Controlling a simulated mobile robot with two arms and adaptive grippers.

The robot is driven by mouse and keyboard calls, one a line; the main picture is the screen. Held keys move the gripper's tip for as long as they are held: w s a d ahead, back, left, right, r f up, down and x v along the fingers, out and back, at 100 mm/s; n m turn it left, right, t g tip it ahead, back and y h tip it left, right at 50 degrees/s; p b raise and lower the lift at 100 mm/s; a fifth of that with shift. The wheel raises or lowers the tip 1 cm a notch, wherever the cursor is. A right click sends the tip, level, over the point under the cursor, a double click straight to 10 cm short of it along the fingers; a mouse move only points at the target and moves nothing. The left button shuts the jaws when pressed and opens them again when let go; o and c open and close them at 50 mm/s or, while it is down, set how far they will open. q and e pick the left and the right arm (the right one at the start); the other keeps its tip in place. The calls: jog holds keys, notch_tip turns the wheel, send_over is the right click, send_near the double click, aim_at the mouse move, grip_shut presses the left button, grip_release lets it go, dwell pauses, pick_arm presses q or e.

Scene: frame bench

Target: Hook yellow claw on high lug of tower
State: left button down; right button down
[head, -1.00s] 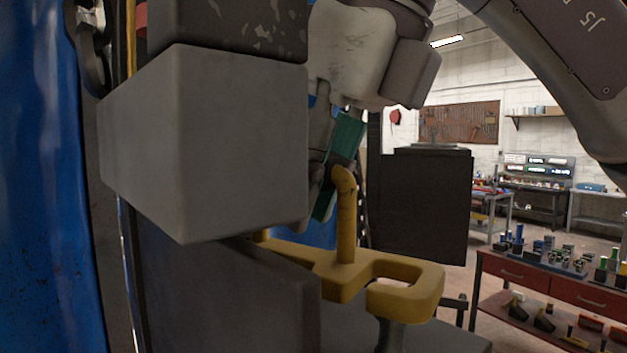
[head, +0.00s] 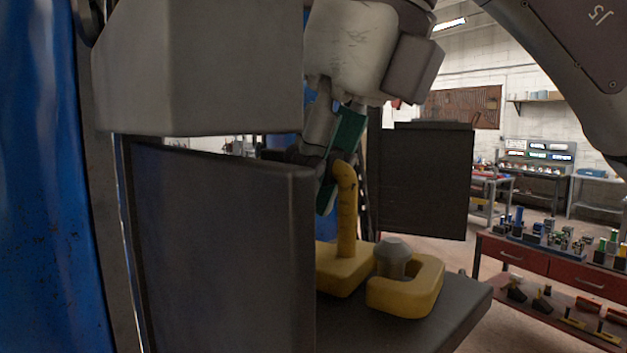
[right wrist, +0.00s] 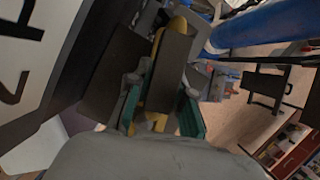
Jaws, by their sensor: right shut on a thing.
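The yellow claw (head: 347,265) has an upright handle with a bent top and a hooked end on the right. In the head view a grey lug (head: 396,254) with a faceted head stands in the hook's opening, its head above the claw. The claw is low over the dark ledge (head: 455,302) of the tower; whether it rests there I cannot tell. My right gripper (head: 331,178) is shut on the handle's top with its teal pads. The right wrist view shows the gripper (right wrist: 158,118) with yellow between its pads, partly hidden. My left gripper is not in view.
A large grey block (head: 205,70) and a dark upright panel (head: 225,250) stand close at the left, beside a blue surface (head: 40,180). A dark panel (head: 425,180) stands behind the claw. A red workbench (head: 540,272) with small parts is at the right, across open floor.

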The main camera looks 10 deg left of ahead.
jog(key=c, duration=0.9)
grip_release()
jog(key=shift+c, duration=0.2)
jog(key=shift+r, duration=0.1)
jog(key=shift+s+d+r, duration=0.1)
jog(key=shift+d+r, duration=0.05)
jog(key=shift+r, duration=0.2)
jog(key=v, duration=1.1)
